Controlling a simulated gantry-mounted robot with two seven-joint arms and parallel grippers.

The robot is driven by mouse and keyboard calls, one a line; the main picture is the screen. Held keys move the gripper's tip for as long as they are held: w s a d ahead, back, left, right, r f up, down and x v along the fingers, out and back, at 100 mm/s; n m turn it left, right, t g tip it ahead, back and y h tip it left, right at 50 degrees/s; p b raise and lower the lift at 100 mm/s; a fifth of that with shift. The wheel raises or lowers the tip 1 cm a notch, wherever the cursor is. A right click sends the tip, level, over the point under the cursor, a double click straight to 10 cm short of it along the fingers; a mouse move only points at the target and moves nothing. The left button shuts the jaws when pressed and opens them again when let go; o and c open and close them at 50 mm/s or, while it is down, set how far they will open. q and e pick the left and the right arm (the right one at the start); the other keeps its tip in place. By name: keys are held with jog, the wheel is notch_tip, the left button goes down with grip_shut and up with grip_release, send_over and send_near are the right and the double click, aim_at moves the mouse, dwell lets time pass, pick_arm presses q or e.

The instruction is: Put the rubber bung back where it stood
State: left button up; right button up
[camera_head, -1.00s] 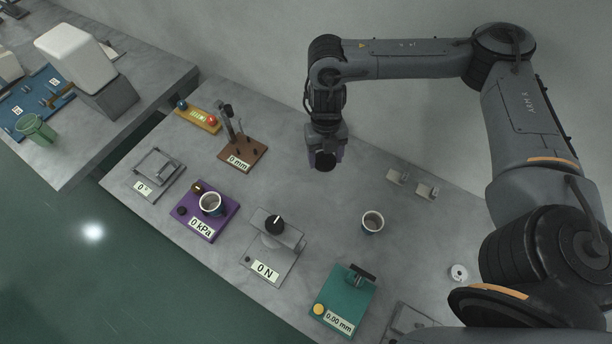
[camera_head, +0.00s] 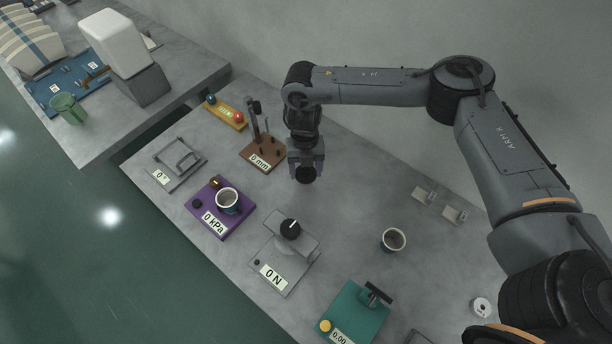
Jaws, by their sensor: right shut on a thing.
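My right gripper (camera_head: 305,166) hangs above the grey table, to the right of the brown stand marked 0 mm. It is shut on a dark round thing (camera_head: 306,175), which looks like the rubber bung. The gripper body hides part of it. The spot where the bung stood cannot be told from this view. My left gripper is not in view.
The brown stand (camera_head: 262,152) has an upright post. A grey 0 N device (camera_head: 290,230), a teal gauge (camera_head: 354,318) and a second cup (camera_head: 392,240) stand along the table. A grey frame fixture (camera_head: 178,160) lies at left. Bare table lies between gripper and second cup.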

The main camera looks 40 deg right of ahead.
aim_at(306, 177)
jog(key=shift+f+b, duration=0.35)
jog(key=shift+f, duration=1.55)
jog(key=shift+f, duration=0.2)
jog(key=o, duration=1.1)
jog(key=shift+c, duration=0.2)
jog(key=shift+r, duration=0.15)
notch_tip(306, 177, up, 12)
jog(key=w+d+p, duration=0.1)
jog(key=p, duration=0.2)
jog(key=shift+w, duration=0.2)
